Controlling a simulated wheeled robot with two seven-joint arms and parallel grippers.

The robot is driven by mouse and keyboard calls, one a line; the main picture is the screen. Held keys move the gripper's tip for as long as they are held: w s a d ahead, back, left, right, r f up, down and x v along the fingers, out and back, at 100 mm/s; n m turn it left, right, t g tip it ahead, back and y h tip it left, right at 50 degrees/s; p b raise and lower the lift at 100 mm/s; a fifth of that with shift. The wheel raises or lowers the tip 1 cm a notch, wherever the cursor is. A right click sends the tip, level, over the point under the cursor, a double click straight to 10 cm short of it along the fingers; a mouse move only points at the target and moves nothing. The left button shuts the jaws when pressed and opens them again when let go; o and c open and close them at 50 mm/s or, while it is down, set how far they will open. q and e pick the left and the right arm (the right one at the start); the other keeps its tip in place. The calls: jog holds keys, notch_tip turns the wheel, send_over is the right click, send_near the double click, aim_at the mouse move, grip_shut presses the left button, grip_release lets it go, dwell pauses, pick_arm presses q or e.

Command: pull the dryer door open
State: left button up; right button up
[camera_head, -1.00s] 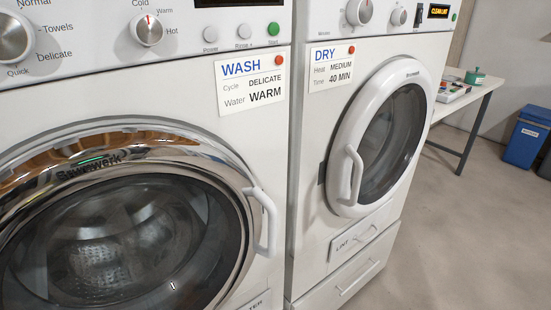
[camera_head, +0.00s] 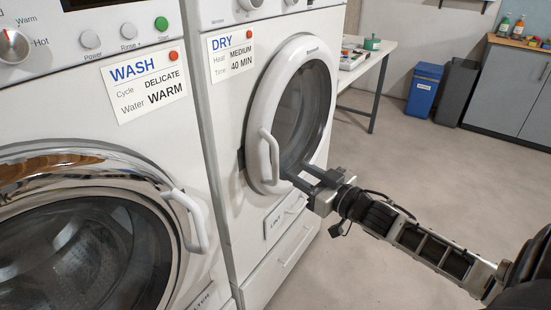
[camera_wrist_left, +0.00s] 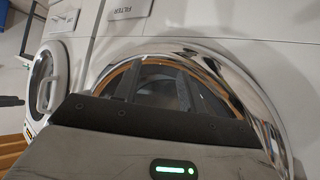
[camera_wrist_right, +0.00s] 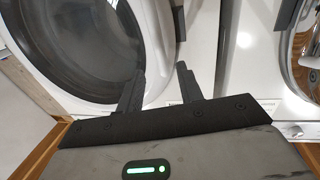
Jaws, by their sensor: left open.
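The dryer door (camera_head: 262,104) is a white ring around dark glass and looks closed in the head view. Its white bar handle (camera_head: 270,158) is on the door's left side. My right gripper (camera_head: 297,174) is just right of the handle's lower end, in front of the lower door, fingers apart. In the right wrist view the fingers (camera_wrist_right: 161,75) are apart with nothing seen between them, and the door ring (camera_wrist_right: 95,102) lies beyond. My left gripper (camera_wrist_left: 150,82) is open before the washer door (camera_wrist_left: 205,65) in the left wrist view. The head view does not show it.
The washer (camera_head: 100,140) stands left of the dryer, its door handle (camera_head: 188,218) sticking out. A lint drawer (camera_head: 285,215) is below the dryer door. A table (camera_head: 384,50), blue bin (camera_head: 423,90) and cabinet (camera_head: 505,95) stand behind. Floor right of the dryer is clear.

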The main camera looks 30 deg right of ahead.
aim_at(278, 160)
jog(key=w, duration=0.3)
jog(key=w+a, duration=0.1)
jog(key=w, duration=0.4)
jog(key=shift+w+a, duration=0.35)
grip_shut()
